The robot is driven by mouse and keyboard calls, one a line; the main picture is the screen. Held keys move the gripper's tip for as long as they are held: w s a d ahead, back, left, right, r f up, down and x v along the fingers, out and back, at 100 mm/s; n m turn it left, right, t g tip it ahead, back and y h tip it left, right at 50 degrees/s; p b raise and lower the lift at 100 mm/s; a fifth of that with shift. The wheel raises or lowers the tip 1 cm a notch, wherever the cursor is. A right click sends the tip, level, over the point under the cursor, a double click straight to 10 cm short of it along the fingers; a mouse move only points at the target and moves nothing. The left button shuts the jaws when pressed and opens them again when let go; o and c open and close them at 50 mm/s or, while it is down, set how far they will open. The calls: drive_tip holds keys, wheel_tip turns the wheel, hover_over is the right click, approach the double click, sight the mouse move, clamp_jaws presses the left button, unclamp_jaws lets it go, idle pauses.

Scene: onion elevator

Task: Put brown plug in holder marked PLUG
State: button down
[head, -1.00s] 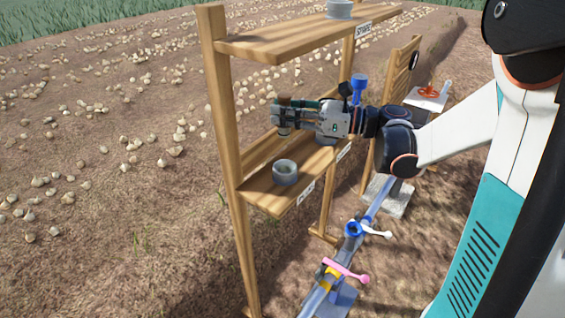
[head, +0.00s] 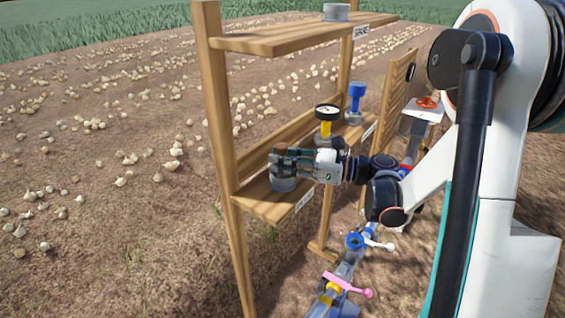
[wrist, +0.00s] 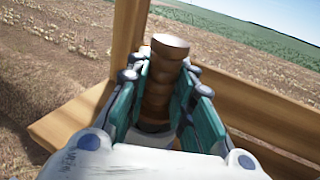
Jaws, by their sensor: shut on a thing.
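The brown plug (wrist: 165,75) is upright between the green-padded fingers of my gripper (wrist: 163,100), which is shut on it. In the head view my gripper (head: 292,164) is low over the left end of the lower shelf. The grey round holder (head: 283,184) there is directly below the fingers. In the wrist view part of a grey rim (wrist: 153,134) shows under the plug. Fingers hide the plug's lower end, so I cannot tell how far it is in the holder. The label (head: 305,199) on the shelf edge by this holder is too small to read.
A yellow gauge (head: 326,127) and a blue part (head: 356,92) stand farther right on the same shelf (head: 258,200). The upper shelf (head: 290,38) is above, with a grey holder (head: 336,12) and a SPARE label. A wooden post (head: 216,130) stands to the left. A pipe with valves runs below.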

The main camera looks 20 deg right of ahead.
drive_tip(key=shift+f+b, duration=0.25)
drive_tip(key=shift+b, duration=0.1)
drive_tip(key=c, duration=1.4)
unclamp_jaws()
drive_tip(key=shift+r, duration=0.2)
drive_tip(key=shift+s+d+r+p, duration=0.1)
drive_tip(key=shift+d+r+p, duration=0.15)
drive_tip(key=shift+p, duration=0.3)
drive_tip(key=p+v, duration=0.2)
drive_tip(key=v, duration=0.9)
drive_tip(key=shift+s+d+f+p, duration=0.15)
drive_tip(key=shift+d+p, duration=0.05)
drive_tip(key=shift+p, duration=0.2)
